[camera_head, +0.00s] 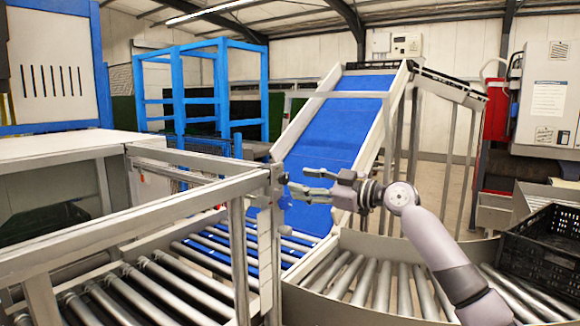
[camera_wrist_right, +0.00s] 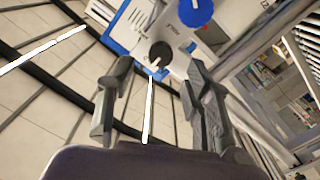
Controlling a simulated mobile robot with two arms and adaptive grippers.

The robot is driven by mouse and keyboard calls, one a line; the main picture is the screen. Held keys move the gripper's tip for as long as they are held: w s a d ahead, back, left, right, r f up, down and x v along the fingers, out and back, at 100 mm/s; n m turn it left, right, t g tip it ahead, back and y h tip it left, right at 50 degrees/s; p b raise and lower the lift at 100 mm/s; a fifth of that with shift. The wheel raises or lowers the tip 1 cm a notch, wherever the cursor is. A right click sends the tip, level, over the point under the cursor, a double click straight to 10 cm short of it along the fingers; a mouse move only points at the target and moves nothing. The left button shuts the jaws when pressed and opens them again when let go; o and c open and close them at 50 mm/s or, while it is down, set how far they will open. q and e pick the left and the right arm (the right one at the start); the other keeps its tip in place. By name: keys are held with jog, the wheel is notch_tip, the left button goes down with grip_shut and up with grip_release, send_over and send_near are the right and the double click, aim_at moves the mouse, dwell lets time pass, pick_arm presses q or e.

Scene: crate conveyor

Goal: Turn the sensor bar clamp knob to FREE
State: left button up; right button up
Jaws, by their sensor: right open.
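My right gripper (camera_head: 303,182) reaches in from the right, its fingers apart and pointing left at the top of a grey post. A small grey fitting (camera_head: 276,184) sits on that post, close in front of the fingertips; its details are too small to tell. The right wrist view shows my open, empty right gripper (camera_wrist_right: 158,68). Beyond its fingertips are a black round knob (camera_wrist_right: 160,54) with a pale pointer mark and a blue round knob (camera_wrist_right: 195,12). I cannot tell which is the clamp knob, and no FREE label is readable. My left gripper is not in view.
Grey rails (camera_head: 190,205) run to the post from the left. A blue inclined belt (camera_head: 335,130) rises behind the gripper. Roller conveyors (camera_head: 375,285) lie below, and a black crate (camera_head: 548,245) stands at the right.

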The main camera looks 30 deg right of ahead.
aim_at(286, 179)
jog(key=p+x, duration=0.1)
jog(key=x, duration=0.3)
jog(key=shift+r+p, duration=0.1)
jog(key=shift+p, duration=0.2)
jog(key=shift+w+a, duration=0.15)
jog(key=shift+w, duration=0.3)
grip_shut()
